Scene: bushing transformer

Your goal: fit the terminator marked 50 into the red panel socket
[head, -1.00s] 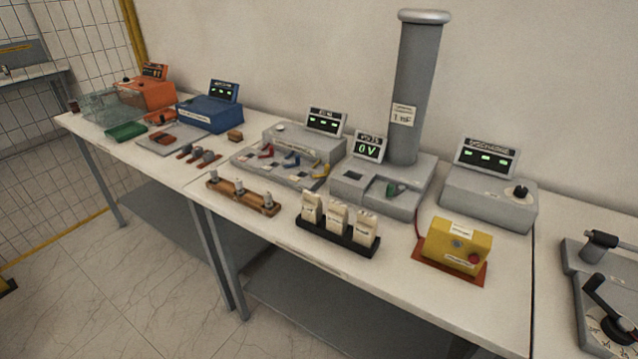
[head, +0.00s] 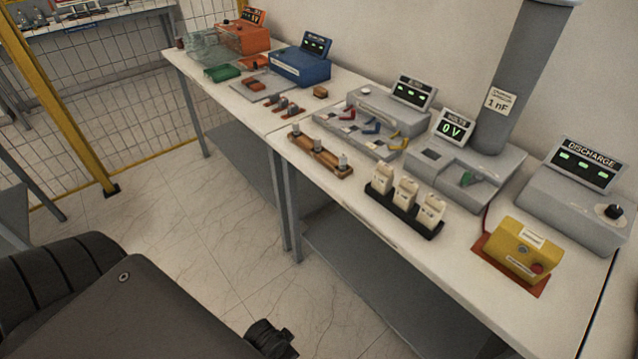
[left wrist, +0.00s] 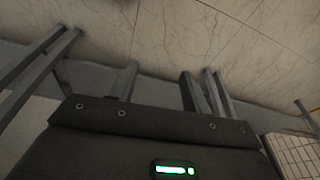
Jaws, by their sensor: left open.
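Several small dark, cylinder-like pieces (head: 287,106) lie on red-brown pads near the front edge of the far table in the head view. They may be the terminators, but no 50 mark is readable. An orange-red box (head: 243,38) with a small display stands at the far left end. It may be the red panel, but I cannot make out a socket. My right gripper is in neither view.
A wooden rack (head: 319,157) with metal posts, a black tray (head: 392,203) of pale blocks, a yellow box (head: 522,250) and grey instruments crowd the near table. A blue instrument (head: 299,68) stands on the far table. The floor (head: 215,225) before the tables is clear.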

